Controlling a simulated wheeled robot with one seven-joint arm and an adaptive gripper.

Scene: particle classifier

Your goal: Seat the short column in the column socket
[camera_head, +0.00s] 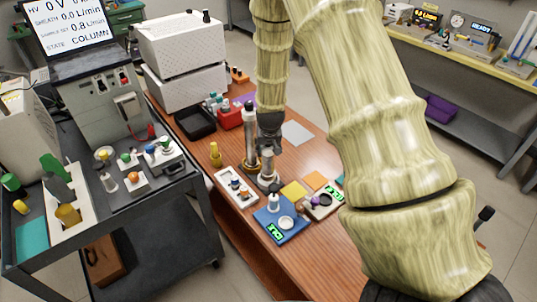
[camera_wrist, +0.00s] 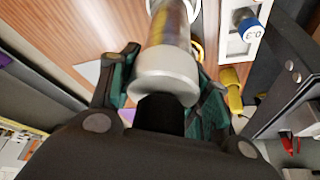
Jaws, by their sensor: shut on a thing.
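My gripper (camera_head: 270,122) is over the wooden bench in the head view, pointing down. In the wrist view its dark green-padded fingers (camera_wrist: 165,90) are shut on a metallic cylinder with a pale grey end cap (camera_wrist: 165,76), apparently the short column. Its body runs away from the palm toward the bench. I cannot make out the column socket with certainty.
A white tray (camera_head: 222,178) with small parts and a blue scale (camera_head: 291,232) lie in front on the bench (camera_head: 230,138). A yellow piece (camera_head: 215,154) stands to the left. A grey cart (camera_head: 95,205) with instruments is further left. My arm covers the right side.

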